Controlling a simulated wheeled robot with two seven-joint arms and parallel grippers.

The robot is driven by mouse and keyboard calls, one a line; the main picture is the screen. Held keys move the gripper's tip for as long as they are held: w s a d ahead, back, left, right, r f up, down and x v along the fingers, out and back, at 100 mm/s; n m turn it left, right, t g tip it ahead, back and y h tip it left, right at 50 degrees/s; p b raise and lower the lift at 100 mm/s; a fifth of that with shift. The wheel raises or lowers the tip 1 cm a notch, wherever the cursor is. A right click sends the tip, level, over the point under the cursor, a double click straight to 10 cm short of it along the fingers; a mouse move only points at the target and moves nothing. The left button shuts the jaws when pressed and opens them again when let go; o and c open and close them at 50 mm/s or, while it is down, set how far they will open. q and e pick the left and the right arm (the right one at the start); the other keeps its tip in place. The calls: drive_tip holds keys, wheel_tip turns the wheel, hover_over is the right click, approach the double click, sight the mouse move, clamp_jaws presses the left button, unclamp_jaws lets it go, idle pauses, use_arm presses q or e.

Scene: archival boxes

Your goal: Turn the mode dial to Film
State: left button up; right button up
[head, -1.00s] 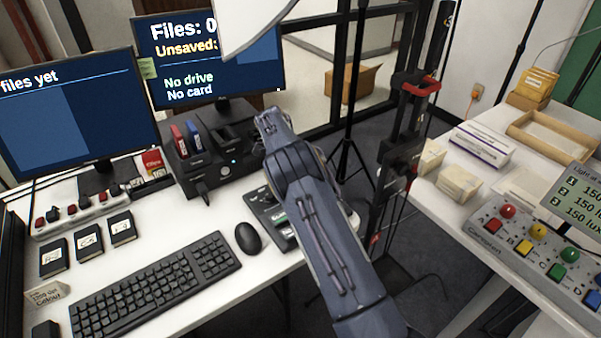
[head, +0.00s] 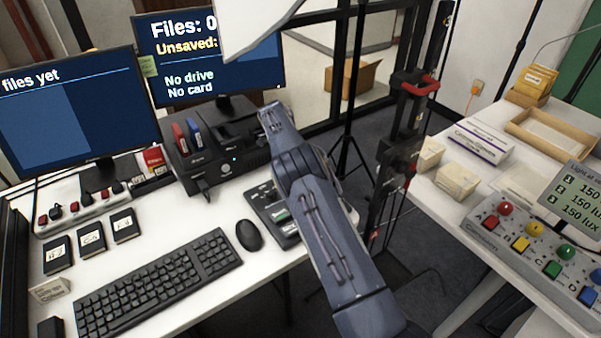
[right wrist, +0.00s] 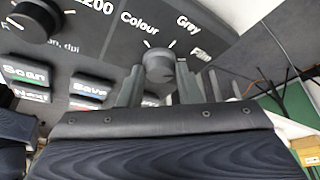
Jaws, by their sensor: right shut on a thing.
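The mode dial (right wrist: 158,64) is a round grey knob on a dark panel in the right wrist view. The printed words Colour, Grey and Film arc around its far side, with Film at the right. My right gripper (right wrist: 158,88) has its two grey fingers on either side of the dial and is shut on it. I cannot clearly tell which mark the dial points to. In the head view the control panel (head: 268,203) lies on the desk, partly hidden by my right arm, which also hides the dial. My left gripper is not in view.
Save and Scan buttons sit left of the dial, with another knob (right wrist: 36,18) at the far left. A mouse (head: 249,236) and keyboard (head: 158,283) lie left of the panel. A drive dock (head: 215,165) stands behind it. A gap separates the desk from the right table.

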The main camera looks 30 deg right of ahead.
drive_tip(key=o, duration=1)
drive_tip(key=shift+f, duration=0.1)
drive_tip(key=shift+w+a+r, duration=0.15)
drive_tip(key=shift+w+r, duration=0.05)
drive_tip(key=shift+r, duration=0.3)
drive_tip(key=p+v, duration=0.1)
drive_tip(key=v, duration=0.4)
drive_tip(key=shift+r, duration=0.15)
drive_tip(key=shift+p+v, duration=0.75)
drive_tip(key=shift+a, duration=0.1)
